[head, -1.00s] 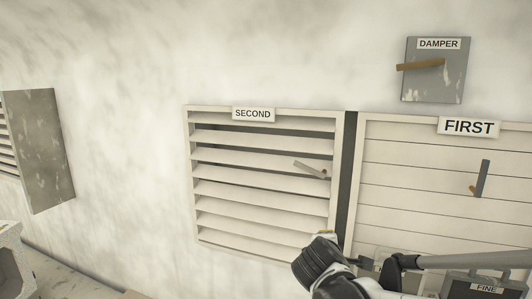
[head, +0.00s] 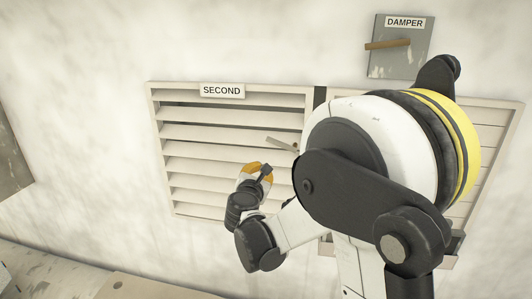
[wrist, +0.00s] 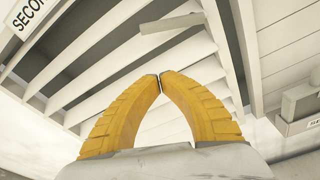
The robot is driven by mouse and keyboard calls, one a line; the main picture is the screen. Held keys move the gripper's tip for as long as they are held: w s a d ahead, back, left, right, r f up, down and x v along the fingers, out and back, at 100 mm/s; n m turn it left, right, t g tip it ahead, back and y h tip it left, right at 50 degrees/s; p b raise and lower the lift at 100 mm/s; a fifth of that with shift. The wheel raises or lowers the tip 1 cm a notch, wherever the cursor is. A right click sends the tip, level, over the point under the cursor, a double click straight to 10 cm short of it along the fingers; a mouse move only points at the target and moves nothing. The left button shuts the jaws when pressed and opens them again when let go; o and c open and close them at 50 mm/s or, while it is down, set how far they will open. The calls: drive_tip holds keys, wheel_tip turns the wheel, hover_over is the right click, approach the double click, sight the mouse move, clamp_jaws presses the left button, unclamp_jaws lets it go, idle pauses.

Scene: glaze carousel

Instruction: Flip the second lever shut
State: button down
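The vent marked SECOND (head: 222,90) has tilted slats with gaps between them. Its lever (head: 281,143) is a short pale grey bar near the vent's right side, lying slantwise with its free end up and to the left. My gripper (head: 264,170) is in front of the vent, below and a little left of the lever in the head view. In the wrist view its yellow fingers (wrist: 160,76) meet at the tips with nothing between them. The lever (wrist: 172,23) shows above the fingertips there, apart from them in the picture.
My arm covers most of the FIRST vent (head: 497,150) at the right. A grey DAMPER plate (head: 415,62) with a brown lever (head: 388,44) is above. A ledge (head: 60,265) runs along the lower left.

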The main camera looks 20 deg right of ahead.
drive_tip(key=p+x, duration=0.1)
drive_tip(key=x, duration=0.8)
drive_tip(key=shift+w+d, duration=0.1)
drive_tip(key=r, duration=0.2)
drive_tip(key=d+r+p, duration=0.1)
drive_tip(key=shift+s+r, duration=0.2)
drive_tip(key=shift+s, duration=0.1)
drive_tip(key=shift+s, duration=0.15)
